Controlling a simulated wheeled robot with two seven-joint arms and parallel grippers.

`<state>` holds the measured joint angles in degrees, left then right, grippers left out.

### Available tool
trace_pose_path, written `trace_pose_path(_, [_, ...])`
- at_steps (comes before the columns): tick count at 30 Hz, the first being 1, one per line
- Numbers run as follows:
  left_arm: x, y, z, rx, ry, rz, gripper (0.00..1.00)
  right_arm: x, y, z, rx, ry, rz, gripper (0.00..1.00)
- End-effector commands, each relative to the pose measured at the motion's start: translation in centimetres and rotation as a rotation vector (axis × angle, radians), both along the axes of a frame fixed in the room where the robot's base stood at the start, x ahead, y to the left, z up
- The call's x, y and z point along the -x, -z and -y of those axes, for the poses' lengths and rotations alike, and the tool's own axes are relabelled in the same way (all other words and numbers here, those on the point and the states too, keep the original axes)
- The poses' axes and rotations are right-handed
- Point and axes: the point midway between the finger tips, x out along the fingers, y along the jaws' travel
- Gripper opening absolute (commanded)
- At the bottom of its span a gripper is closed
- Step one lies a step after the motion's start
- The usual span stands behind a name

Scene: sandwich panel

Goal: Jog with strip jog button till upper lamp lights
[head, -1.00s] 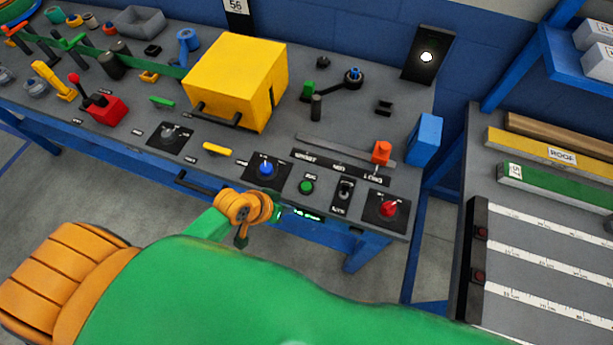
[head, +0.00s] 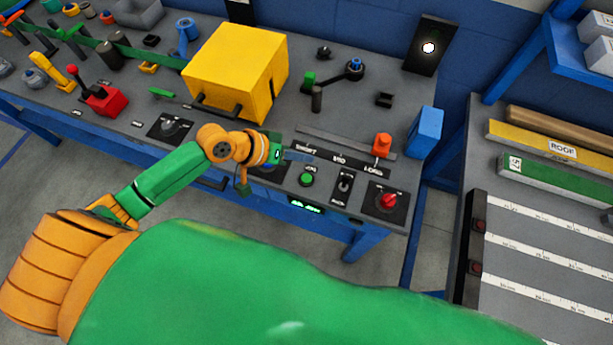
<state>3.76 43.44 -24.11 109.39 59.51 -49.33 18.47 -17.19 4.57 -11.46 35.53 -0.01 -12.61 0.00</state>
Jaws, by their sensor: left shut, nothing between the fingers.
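The green jog button (head: 306,179) sits on the front panel of the grey bench, under a "JOG" label. My left gripper (head: 298,156) is shut and empty, over the panel just up and left of the button, and looks apart from it. My left wrist hides the blue knob to the button's left. A black lamp panel (head: 418,60) stands at the back right with one white lamp (head: 429,48) lit. I cannot tell whether this is the upper lamp. My right gripper is not in view.
Right of the button are a black toggle switch (head: 344,185) and a red knob (head: 389,201). Behind is a slotted strip with an orange block (head: 382,145). A yellow box (head: 236,72) stands behind my left wrist. A green display (head: 306,206) is on the bench's front edge.

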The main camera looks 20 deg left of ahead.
Motion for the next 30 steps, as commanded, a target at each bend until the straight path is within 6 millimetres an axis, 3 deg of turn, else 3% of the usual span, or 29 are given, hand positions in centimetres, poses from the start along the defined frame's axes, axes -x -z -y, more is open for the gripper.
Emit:
trace_pose_path(14, [0.0,6.6,0.0,-0.002,-0.001,-0.001,0.0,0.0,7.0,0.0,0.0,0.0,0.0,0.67])
trace_pose_path(20, [0.0,8.3,0.0,0.0,0.0,0.0,0.0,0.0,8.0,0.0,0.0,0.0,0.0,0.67])
trace_pose_path(30, [0.0,8.2,0.0,0.0,0.0,0.0,0.0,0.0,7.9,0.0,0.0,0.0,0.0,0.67])
